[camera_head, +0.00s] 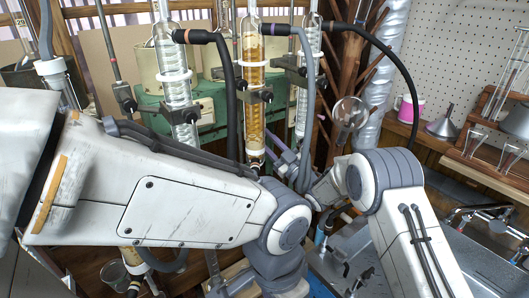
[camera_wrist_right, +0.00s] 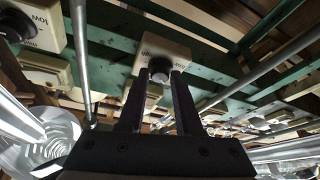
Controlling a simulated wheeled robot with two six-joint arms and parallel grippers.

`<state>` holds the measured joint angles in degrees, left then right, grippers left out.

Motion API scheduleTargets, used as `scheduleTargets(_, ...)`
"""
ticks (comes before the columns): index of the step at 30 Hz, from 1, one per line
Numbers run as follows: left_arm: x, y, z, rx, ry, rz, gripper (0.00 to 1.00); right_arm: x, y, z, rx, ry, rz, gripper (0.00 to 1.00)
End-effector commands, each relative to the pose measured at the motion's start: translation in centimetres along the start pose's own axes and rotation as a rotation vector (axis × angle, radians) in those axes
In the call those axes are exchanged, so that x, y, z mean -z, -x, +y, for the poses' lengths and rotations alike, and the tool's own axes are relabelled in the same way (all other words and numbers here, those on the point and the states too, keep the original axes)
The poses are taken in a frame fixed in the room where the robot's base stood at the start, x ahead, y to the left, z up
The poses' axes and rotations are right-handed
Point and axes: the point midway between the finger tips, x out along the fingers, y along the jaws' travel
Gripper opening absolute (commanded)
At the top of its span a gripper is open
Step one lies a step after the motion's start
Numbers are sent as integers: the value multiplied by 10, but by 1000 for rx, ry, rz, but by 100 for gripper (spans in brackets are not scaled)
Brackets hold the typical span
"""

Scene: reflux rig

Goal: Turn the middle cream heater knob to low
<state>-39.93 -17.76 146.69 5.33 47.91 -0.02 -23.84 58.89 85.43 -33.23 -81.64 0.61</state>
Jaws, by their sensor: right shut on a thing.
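In the right wrist view, a cream heater box (camera_wrist_right: 171,46) with a round dark knob (camera_wrist_right: 157,66) is straight ahead, fixed by a green frame. The two black fingers of my right gripper (camera_wrist_right: 158,82) reach up to this knob, one on each side, and are shut on it. Small lettering shows on the box beside the knob; the knob's setting cannot be read. Another cream box (camera_wrist_right: 45,22) with a dark knob and a "LOW" mark is at the upper left. In the head view my arms cover this area, and neither gripper's fingertips show.
Glass condensers (camera_head: 252,80) with black hoses stand in front of the green frame (camera_head: 210,120) in the head view. A round flask (camera_head: 350,112) hangs right of them. A metal rod (camera_wrist_right: 80,50) and coiled glass (camera_wrist_right: 45,135) are close left of my right gripper.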

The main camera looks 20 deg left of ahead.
Motion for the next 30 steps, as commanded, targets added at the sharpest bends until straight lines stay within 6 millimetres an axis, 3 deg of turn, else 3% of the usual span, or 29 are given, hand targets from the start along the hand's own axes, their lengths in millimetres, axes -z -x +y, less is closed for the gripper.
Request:
scheduleTargets(1, -1, -12, -1, 0, 0, 0, 63, -4, 2, 1, 6, 28, 2, 0)
scheduleTargets(3, -1, -15, -1, 0, 0, 0, 63, -3, 2, 2, 17, 58, 0, 0)
scheduleTargets(15, -1, -16, -1, 0, 0, 0, 63, 0, 1, 4, 29, 85, -2, 0)
scheduleTargets(16, -1, -16, -1, 0, 0, 0, 63, 0, 1, 4, 29, 84, -2, 37)
scheduleTargets(18, -1, -16, -1, 0, 0, 0, 63, 0, 0, 3, 29, 84, -2, 63)
scheduleTargets(30, -1, -18, -1, 0, 0, 0, 63, -1, 6, 2, 32, 82, -3, 63)
